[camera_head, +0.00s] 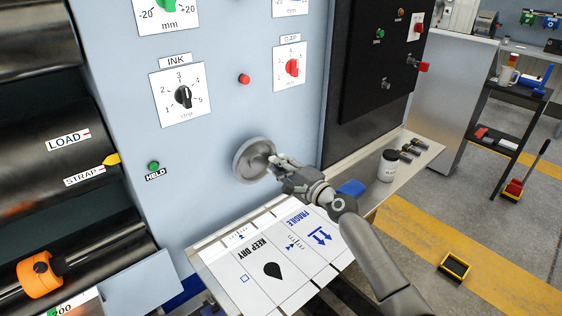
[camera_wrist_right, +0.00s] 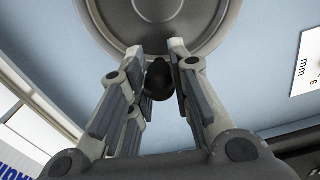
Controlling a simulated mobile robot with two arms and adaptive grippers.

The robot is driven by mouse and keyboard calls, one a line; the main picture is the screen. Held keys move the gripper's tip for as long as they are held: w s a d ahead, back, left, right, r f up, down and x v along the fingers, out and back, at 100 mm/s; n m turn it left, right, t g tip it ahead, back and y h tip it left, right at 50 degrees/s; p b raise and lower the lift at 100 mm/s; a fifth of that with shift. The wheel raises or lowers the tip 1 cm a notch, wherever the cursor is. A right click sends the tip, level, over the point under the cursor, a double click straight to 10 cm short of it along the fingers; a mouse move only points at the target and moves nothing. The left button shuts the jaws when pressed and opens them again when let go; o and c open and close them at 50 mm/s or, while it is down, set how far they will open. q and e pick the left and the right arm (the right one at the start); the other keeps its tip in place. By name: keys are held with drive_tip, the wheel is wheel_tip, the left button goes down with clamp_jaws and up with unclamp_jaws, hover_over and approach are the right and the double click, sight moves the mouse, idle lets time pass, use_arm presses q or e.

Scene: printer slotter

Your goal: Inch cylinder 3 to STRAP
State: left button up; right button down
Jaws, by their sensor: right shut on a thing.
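A dark cylinder (camera_head: 50,155) at the left of the head view carries two white labels, LOAD (camera_head: 69,140) and STRAP (camera_head: 85,176). A fixed yellow pointer (camera_head: 110,160) at its right end lies between the two label lines, nearer the STRAP line. A grey handwheel (camera_head: 249,163) is on the blue-grey panel. My right gripper (camera_head: 276,164) is at the wheel's right side. In the wrist view its fingers (camera_wrist_right: 160,80) are shut on the wheel's dark knob (camera_wrist_right: 159,78), below the rim. My left gripper is not in view.
A green HELD button (camera_head: 154,166), a red button (camera_head: 244,79) and an INK dial (camera_head: 183,96) are on the panel. Printed card sheets (camera_head: 272,270) lie below the wheel.

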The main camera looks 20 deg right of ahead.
drive_tip(key=shift+s+a+f+m+p, duration=0.1)
drive_tip(key=shift+a+f+m+p, duration=0.1)
drive_tip(key=shift+f+m, duration=0.4)
drive_tip(key=shift+s+a+f+m+p, duration=0.1)
drive_tip(key=shift+a+f+m, duration=0.1)
drive_tip(key=shift+m, duration=0.75)
drive_tip(key=shift+s+a+f+m+p, duration=0.15)
drive_tip(key=shift+f+m, duration=0.25)
drive_tip(key=shift+m, duration=0.35)
drive_tip(key=shift+f, duration=0.1)
drive_tip(key=c, duration=1.3)
unclamp_jaws()
drive_tip(key=shift+w, duration=0.1)
drive_tip(key=v, duration=1.2)
